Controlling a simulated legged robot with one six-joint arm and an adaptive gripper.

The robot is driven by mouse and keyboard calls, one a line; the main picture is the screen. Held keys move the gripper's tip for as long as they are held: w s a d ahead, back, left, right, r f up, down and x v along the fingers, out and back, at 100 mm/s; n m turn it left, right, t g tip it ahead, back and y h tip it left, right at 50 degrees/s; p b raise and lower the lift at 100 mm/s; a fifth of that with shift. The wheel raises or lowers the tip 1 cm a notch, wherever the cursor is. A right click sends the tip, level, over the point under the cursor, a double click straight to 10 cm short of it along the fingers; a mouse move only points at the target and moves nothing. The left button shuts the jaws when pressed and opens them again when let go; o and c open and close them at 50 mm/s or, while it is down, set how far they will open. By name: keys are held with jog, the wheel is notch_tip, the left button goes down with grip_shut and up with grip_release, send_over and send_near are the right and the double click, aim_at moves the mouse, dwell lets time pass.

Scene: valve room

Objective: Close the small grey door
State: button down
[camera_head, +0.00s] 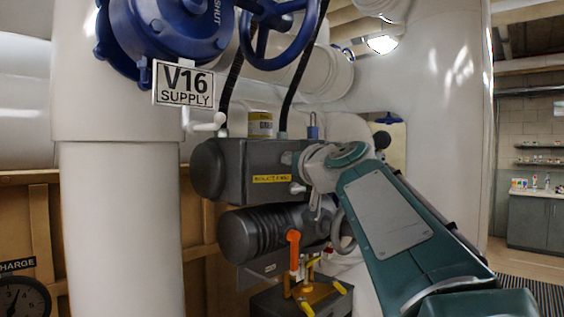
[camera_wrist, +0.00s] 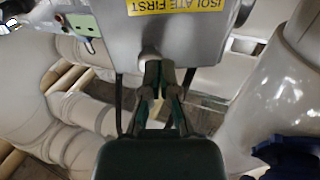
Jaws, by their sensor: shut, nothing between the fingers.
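A dark grey box-shaped housing (camera_head: 235,172) with a yellow label hangs at the centre of the head view. In the wrist view its smooth grey face (camera_wrist: 185,45) fills the top middle, with a yellow "ISOLATE FIRST" label (camera_wrist: 175,5). This labelled face may be the small grey door; I cannot tell its hinge or how far it stands open. My gripper (camera_wrist: 160,68) is shut and empty, its fingertips close to the lower edge of the grey face, beside a small pale knob (camera_wrist: 149,54). I cannot tell whether they touch. My arm partly hides the housing's right end in the head view.
A ribbed dark cylinder (camera_head: 265,235) sits below the housing. An orange handle (camera_head: 293,250) stands lower down. A blue handwheel (camera_head: 285,40) and "V16 SUPPLY" sign (camera_head: 186,84) are above. Thick white pipes stand left and right. Open floor lies at the far right.

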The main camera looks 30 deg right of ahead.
aim_at(294, 183)
jog(key=w+d+n+y, duration=0.1)
jog(key=y, duration=0.1)
jog(key=w+d+n+y, duration=0.1)
jog(key=w+y, duration=0.1)
jog(key=shift+w+d+n, duration=0.15)
jog(key=shift+w+n, duration=0.1)
jog(key=shift+n, duration=0.05)
jog(key=shift+w+d, duration=0.2)
jog(key=shift+w, duration=0.05)
jog(key=shift+w+d+f, duration=0.1)
jog(key=shift+d, duration=0.3)
jog(key=shift+a, duration=0.15)
